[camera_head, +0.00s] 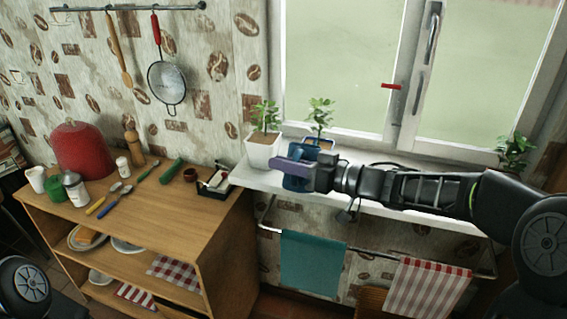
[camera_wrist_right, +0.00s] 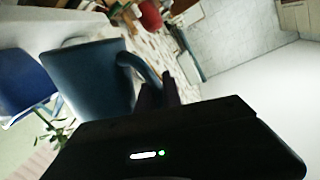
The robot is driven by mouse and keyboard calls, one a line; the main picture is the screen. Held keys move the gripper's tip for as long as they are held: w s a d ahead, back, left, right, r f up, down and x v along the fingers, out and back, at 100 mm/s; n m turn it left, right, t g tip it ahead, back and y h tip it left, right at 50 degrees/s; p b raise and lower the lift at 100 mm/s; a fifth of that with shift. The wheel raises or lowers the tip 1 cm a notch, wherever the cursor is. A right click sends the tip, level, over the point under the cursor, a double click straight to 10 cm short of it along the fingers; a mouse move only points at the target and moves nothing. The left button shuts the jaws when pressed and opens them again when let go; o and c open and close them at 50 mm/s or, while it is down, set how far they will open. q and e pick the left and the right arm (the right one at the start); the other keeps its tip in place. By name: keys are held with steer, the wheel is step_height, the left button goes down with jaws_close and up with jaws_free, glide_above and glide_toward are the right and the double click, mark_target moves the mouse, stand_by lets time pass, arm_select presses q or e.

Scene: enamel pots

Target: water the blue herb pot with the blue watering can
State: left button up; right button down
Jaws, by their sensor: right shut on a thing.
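The blue watering can (camera_head: 293,183) is held by my right gripper (camera_head: 300,168) above the windowsill. The gripper and wrist hide much of it in the head view. In the right wrist view the can's dark blue body (camera_wrist_right: 90,80) is seen close up, its curved handle (camera_wrist_right: 142,68) at the fingers. The blue herb pot (camera_head: 326,143) stands just behind the gripper, partly hidden, with a green herb (camera_head: 320,113) in it. In the right wrist view the pot (camera_wrist_right: 22,78) is beyond the can. I cannot tell whether water flows. My left gripper is out of view.
A white pot with a plant (camera_head: 263,152) stands left of the blue pot. Another plant (camera_head: 515,150) is at the right end of the sill (camera_head: 250,178). The window is behind. A wooden shelf unit (camera_head: 150,205) at left carries jars and utensils. Towels hang below the sill.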

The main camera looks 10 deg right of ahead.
mark_target(283, 185)
steer(key=f+n+b, duration=0.1)
steer(key=f, duration=0.1)
steer(key=f+n+b, duration=0.1)
steer(key=f+n, duration=0.1)
steer(key=f, duration=0.1)
steer(key=shift+s+a+f+t+b, duration=0.15)
steer(key=shift+s+f+t+b, duration=0.05)
steer(key=shift+f+t+b, duration=0.2)
steer(key=shift+r, duration=0.1)
steer(key=shift+w+r+n+y, duration=0.15)
steer(key=shift+r+n+y, duration=0.15)
steer(key=shift+r+n, duration=0.95)
steer(key=shift+r+m, duration=0.2)
steer(key=shift+m, duration=0.25)
